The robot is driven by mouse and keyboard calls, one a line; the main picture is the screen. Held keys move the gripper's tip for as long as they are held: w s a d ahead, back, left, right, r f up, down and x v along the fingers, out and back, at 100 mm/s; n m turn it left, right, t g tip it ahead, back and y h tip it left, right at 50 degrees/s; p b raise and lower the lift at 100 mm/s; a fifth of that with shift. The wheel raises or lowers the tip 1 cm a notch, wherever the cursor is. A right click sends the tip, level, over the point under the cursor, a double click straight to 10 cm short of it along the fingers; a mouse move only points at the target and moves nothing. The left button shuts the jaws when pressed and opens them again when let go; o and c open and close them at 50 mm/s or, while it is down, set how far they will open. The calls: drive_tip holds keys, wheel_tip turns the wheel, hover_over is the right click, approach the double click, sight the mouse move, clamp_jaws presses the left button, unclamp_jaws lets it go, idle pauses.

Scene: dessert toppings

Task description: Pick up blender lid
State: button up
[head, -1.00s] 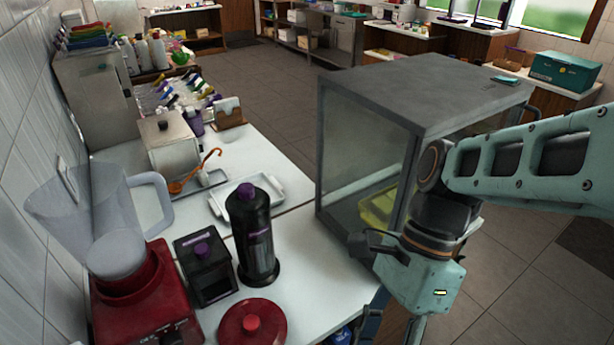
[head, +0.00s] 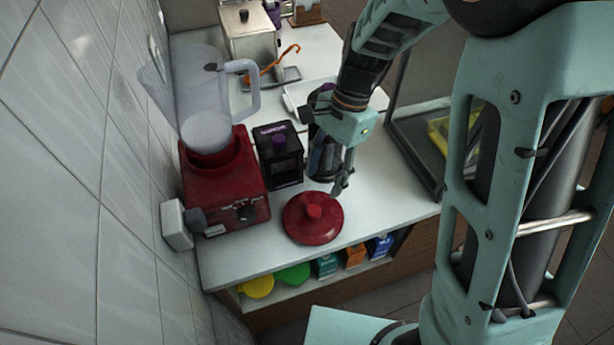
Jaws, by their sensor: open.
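The blender lid (head: 313,222) is a round red disc with a small raised knob. It lies flat on the white counter near the front edge. My gripper (head: 340,188) points down just above and to the right of the lid, apart from its knob as far as I can tell. It holds nothing that I can see; its fingers are small and seen from the side. The red blender base (head: 222,190) with its clear jug (head: 205,105) stands to the left of the lid.
A black box with a purple knob (head: 279,155) stands behind the lid. A dark bottle (head: 322,150) is partly hidden behind my gripper. A glass case (head: 415,130) stands to the right. Boxes and yellow and green lids sit on a shelf (head: 300,292) below the counter.

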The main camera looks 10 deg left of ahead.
hover_over(314, 210)
drive_tip(key=w, duration=0.2)
drive_tip(key=f, duration=0.4)
drive_tip(key=shift+s+d+f, duration=0.25)
drive_tip(key=shift+d, duration=0.1)
drive_tip(key=shift+d+x, duration=0.1)
drive_tip(key=shift+x, duration=1.45)
drive_tip(key=shift+d+x, duration=0.15)
drive_tip(key=shift+x, duration=1.4)
drive_tip(key=shift+w, duration=0.1)
drive_tip(key=c, duration=1.3)
